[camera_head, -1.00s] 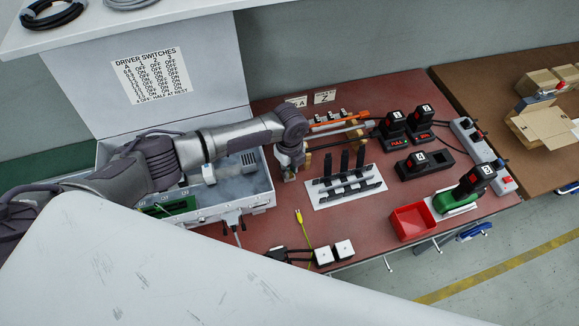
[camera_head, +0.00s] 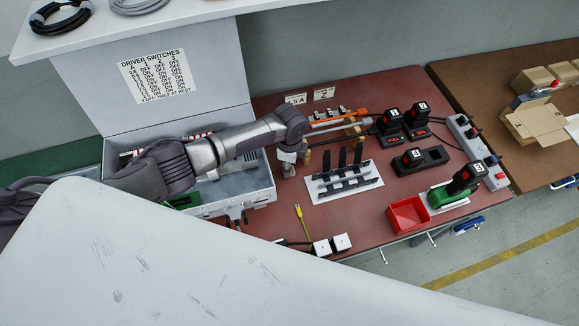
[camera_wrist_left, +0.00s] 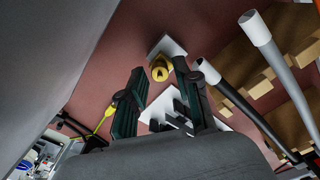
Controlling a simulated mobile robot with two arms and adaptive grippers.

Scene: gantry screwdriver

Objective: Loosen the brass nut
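The brass nut (camera_wrist_left: 160,68) shows in the left wrist view as a round yellow piece with a dark centre, on a small pale grey plate (camera_wrist_left: 172,46). My left gripper (camera_wrist_left: 157,76) is open, its two dark green fingers apart, with the nut seen between their tips. I cannot tell how far the nut is beyond the tips, and no contact shows. In the head view the left gripper (camera_head: 287,168) points down at the table, beside the right side of the open grey box; the nut is not discernible there. My right gripper is in neither view.
The open grey box (camera_head: 235,207) stands left of the gripper. A white rack with black uprights (camera_head: 342,190) is close on its right, and an orange-handled tool (camera_head: 338,115) with metal rods lies behind. A yellow-tipped cable (camera_head: 299,212) lies in front. A red bin (camera_head: 408,215) stands front right.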

